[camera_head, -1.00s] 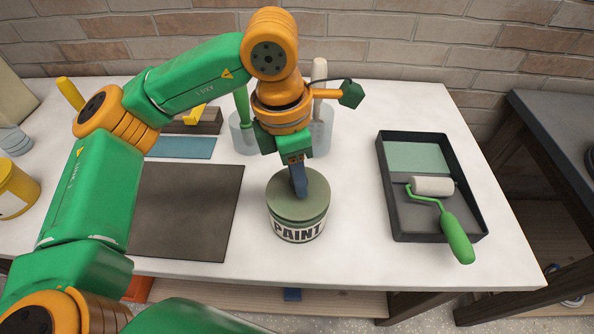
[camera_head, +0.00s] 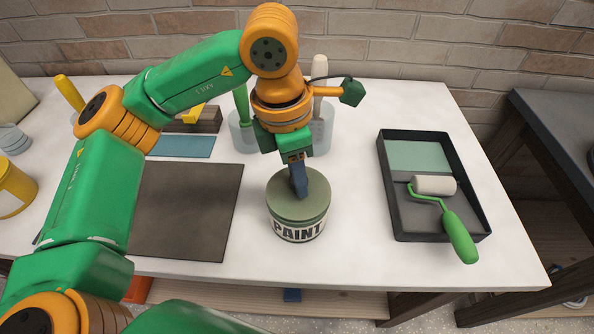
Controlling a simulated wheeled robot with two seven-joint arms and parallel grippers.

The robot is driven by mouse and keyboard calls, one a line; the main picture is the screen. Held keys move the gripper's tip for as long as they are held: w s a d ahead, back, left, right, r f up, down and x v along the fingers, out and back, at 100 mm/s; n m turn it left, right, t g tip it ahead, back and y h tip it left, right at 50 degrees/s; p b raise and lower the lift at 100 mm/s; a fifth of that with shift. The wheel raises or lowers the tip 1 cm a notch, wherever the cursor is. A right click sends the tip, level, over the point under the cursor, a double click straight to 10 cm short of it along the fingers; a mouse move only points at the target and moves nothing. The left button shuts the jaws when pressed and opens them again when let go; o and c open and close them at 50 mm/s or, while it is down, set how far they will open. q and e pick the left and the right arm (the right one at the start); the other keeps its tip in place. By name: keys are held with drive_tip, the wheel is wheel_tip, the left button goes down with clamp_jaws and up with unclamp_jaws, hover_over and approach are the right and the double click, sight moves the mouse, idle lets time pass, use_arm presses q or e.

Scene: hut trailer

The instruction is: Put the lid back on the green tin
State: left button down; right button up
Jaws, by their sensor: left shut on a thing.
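The green tin (camera_head: 298,230), with a white band reading PAINT, stands upright on the white table. Its round green lid (camera_head: 312,205) lies over the tin's mouth and looks about level. I cannot tell whether it is pressed fully down. My left gripper (camera_head: 299,187) points down at the middle of the lid and is shut on it; the fingers hide the part that they grip. My right gripper is not in view.
A black paint tray (camera_head: 400,222) with a green-handled roller (camera_head: 456,235) lies to the right. A dark mat (camera_head: 190,210) lies to the left. Clear containers with brushes (camera_head: 322,130) stand behind the tin. The table's front is clear.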

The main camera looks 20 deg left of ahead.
use_arm(q)
unclamp_jaws()
drive_tip(key=shift+r+p, duration=2.75)
drive_tip(key=shift+r, duration=0.8)
clamp_jaws()
drive_tip(key=shift+f, duration=0.15)
drive_tip(key=shift+f+b, duration=2.9)
